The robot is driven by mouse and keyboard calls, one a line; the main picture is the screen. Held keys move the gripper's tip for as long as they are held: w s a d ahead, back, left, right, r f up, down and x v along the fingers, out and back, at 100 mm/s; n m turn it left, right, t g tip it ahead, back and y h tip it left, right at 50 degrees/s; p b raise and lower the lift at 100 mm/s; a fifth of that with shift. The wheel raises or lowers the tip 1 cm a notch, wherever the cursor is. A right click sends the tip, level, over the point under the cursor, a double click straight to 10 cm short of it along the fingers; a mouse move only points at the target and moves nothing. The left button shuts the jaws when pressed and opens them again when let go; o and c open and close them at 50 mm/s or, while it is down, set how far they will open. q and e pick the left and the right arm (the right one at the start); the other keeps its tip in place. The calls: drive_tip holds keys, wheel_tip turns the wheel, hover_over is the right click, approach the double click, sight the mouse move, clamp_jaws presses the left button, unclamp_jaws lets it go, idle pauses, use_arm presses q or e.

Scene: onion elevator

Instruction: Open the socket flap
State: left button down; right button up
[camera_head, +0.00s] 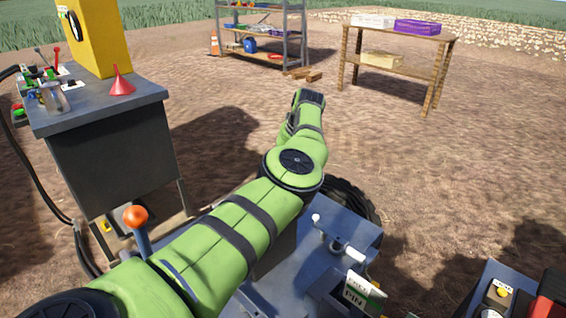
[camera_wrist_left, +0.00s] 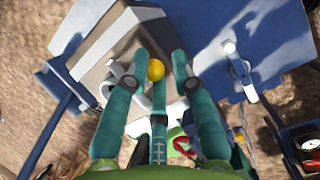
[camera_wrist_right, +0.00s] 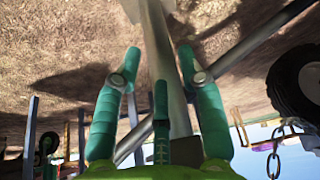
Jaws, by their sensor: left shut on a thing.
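In the left wrist view my left gripper (camera_wrist_left: 160,62) has its teal fingers closed around a round yellow knob (camera_wrist_left: 155,70). The knob sits in front of a grey box-like housing (camera_wrist_left: 105,65) with a white curved part beside it. I cannot tell for certain which part is the socket flap, or how far it is open. In the head view my left arm reaches over the blue deck, and its fingers cannot be made out. My right gripper (camera_wrist_right: 159,60) shows in the right wrist view with its fingers apart. A grey metal bar (camera_wrist_right: 158,30) runs behind the gap between them.
The blue deck (camera_head: 340,240) has white handles and a small sign (camera_head: 362,294). A grey workbench (camera_head: 95,105) with a red funnel (camera_head: 121,82) stands at left. A wooden table (camera_head: 400,35) and a shelf rack (camera_head: 260,28) stand farther back.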

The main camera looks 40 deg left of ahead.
use_arm(q)
drive_tip(key=shift+d+f, duration=0.45)
drive_tip(key=c, duration=1.1)
unclamp_jaws()
drive_tip(key=shift+w, duration=0.1)
drive_tip(key=shift+w+a+f, duration=0.1)
drive_tip(key=shift+a+r, duration=0.2)
drive_tip(key=shift+r, duration=0.05)
drive_tip(key=v, duration=1.2)
drive_tip(key=shift+a, duration=0.1)
